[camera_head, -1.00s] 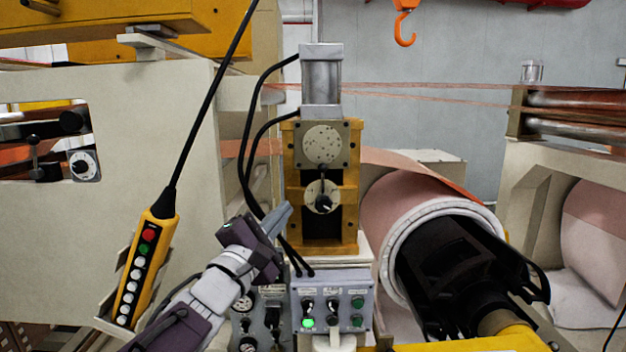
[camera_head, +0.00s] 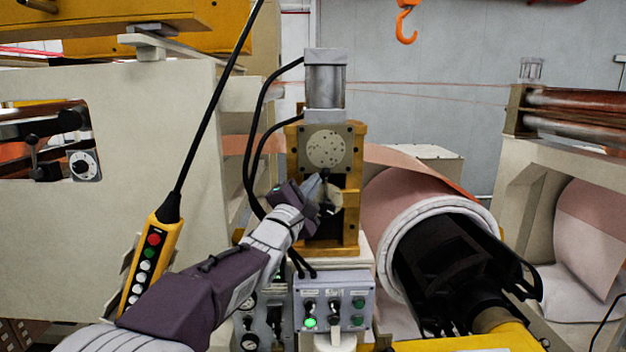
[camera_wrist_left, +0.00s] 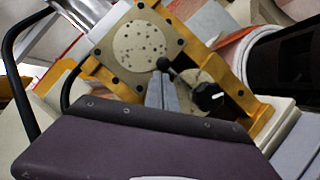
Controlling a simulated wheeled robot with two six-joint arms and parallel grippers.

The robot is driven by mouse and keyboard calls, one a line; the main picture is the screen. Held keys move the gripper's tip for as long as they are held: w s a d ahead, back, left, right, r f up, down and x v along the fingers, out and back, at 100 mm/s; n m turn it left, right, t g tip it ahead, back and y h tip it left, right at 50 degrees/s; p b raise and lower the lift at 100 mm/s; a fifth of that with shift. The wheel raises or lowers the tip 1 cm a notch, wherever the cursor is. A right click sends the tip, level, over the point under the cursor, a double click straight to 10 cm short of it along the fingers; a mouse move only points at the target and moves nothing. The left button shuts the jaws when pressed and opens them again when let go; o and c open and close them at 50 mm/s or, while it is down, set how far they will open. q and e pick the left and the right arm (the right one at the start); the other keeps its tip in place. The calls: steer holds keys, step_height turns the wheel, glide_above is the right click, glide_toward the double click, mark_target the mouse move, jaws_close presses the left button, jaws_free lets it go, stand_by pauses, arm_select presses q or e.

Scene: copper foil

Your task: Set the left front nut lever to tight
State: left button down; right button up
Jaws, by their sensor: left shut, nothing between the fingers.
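A nut lever with a black ball knob (camera_wrist_left: 163,64) and a black hub with a white mark (camera_wrist_left: 208,96) sits on a pale round dial on the yellow block. In the head view the lever (camera_head: 326,182) points up from its hub, partly beside my fingers. My left gripper (camera_head: 313,187) is shut and empty, with its grey fingertips at the left side of the lever. In the left wrist view the fingertips (camera_wrist_left: 161,88) are just below the ball knob. I cannot tell whether they touch the lever. My right gripper is not in view.
A speckled round plate (camera_head: 326,149) and a metal cylinder (camera_head: 325,80) are above the lever. A grey switch box (camera_head: 333,300) with a lit green light is below. A yellow button pendant (camera_head: 150,262) hangs at left. A copper roll (camera_head: 405,205) is at right.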

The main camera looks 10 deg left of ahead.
arm_select(q)
steer(key=shift+w+d, duration=0.1)
steer(key=shift+d, duration=0.1)
steer(key=shift+a, duration=0.15)
